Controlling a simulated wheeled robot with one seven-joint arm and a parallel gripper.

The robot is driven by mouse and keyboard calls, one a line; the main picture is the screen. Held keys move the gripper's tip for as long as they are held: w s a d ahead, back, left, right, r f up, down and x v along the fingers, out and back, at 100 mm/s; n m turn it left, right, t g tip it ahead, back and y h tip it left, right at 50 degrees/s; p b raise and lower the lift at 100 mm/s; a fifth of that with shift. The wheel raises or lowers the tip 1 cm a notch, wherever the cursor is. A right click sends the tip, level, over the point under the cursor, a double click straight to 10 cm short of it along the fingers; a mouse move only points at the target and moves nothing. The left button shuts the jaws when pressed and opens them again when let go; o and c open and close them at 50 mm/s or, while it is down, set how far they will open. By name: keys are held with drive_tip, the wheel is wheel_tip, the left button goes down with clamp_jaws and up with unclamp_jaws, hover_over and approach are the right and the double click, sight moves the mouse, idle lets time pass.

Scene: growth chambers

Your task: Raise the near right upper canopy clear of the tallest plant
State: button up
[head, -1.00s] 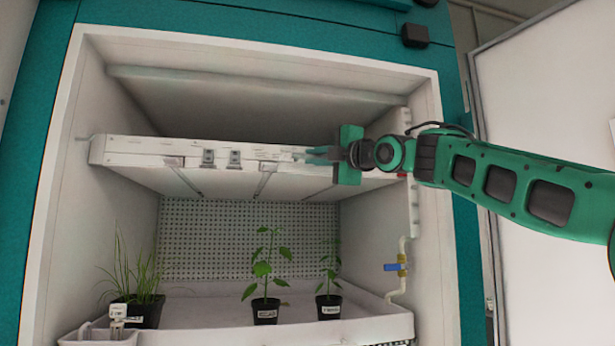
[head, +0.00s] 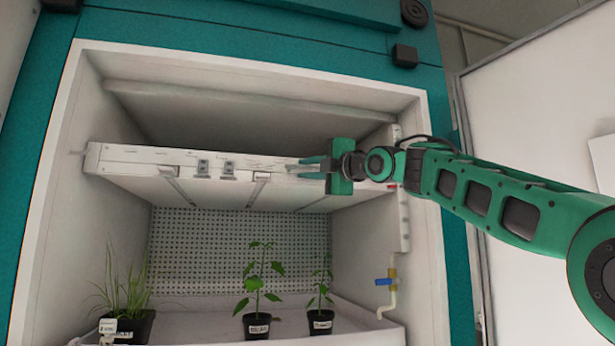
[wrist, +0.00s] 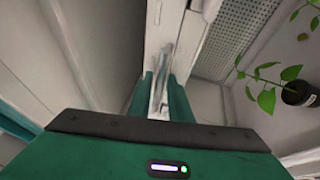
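The upper canopy (head: 135,158) is a white, flat panel spanning the chamber, with its front edge toward me. My gripper (head: 303,168) is at the right part of that edge. In the wrist view my gripper (wrist: 160,95) has a thin metal handle (wrist: 162,75) between its green fingers, which look closed on it. The tallest plant (head: 260,275) is the leafy middle one in a black pot, below the canopy. In the head view its top shows beneath the canopy's underside with a gap.
A smaller leafy plant (head: 321,300) stands right of the middle one, and a grassy plant (head: 125,295) at the left. A pipe with a blue-handled valve (head: 385,282) runs down the right wall. Open space lies above the canopy, under the chamber's ceiling.

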drive_tip(key=v, duration=1)
drive_tip(key=shift+d, duration=0.2)
drive_tip(key=shift+s+f, duration=0.1)
drive_tip(key=shift+f, duration=0.05)
